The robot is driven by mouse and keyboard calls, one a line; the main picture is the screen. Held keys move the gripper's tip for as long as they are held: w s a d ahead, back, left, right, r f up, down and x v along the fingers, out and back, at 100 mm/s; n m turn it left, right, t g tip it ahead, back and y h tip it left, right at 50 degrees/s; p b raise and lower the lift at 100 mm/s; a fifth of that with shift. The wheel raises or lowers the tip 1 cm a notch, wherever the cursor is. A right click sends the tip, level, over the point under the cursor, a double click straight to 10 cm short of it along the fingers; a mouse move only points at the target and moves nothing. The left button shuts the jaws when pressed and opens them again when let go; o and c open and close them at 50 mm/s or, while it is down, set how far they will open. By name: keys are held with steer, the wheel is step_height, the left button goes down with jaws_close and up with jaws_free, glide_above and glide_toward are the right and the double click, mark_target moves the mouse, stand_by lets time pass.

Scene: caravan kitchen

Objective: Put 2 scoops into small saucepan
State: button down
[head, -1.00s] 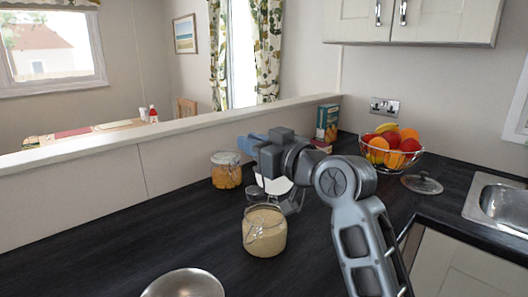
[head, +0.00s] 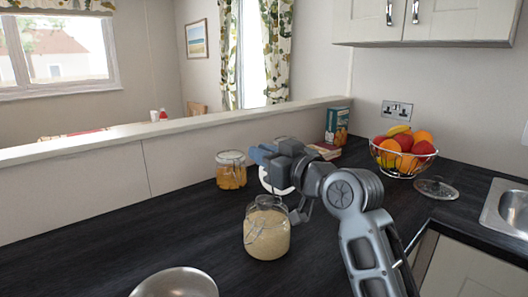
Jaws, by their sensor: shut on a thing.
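A glass clip jar (head: 266,236) of pale grain stands on the dark worktop in the middle of the head view. A shiny round metal vessel (head: 176,285), perhaps the small saucepan, is cut off by the bottom edge. My gripper (head: 268,153) is just behind and above the jar, to the right of the orange jar. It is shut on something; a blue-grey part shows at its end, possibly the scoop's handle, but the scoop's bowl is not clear. A white round thing (head: 270,182) shows partly behind my gripper; I cannot tell what it is.
A jar of orange contents (head: 231,172) stands at the back by the low wall. A box (head: 337,124), a wire bowl of fruit (head: 403,157), a glass lid (head: 436,188) and the sink (head: 508,207) are to the right. The worktop at left is clear.

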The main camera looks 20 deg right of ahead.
steer(key=shift+f+b, duration=2.4)
steer(key=shift+f, duration=0.95)
steer(key=shift+r, duration=0.15)
step_height(320, 180, up, 10)
steer(key=p, duration=0.7)
steer(key=shift+f+p, duration=0.2)
steer(key=shift+p, duration=0.1)
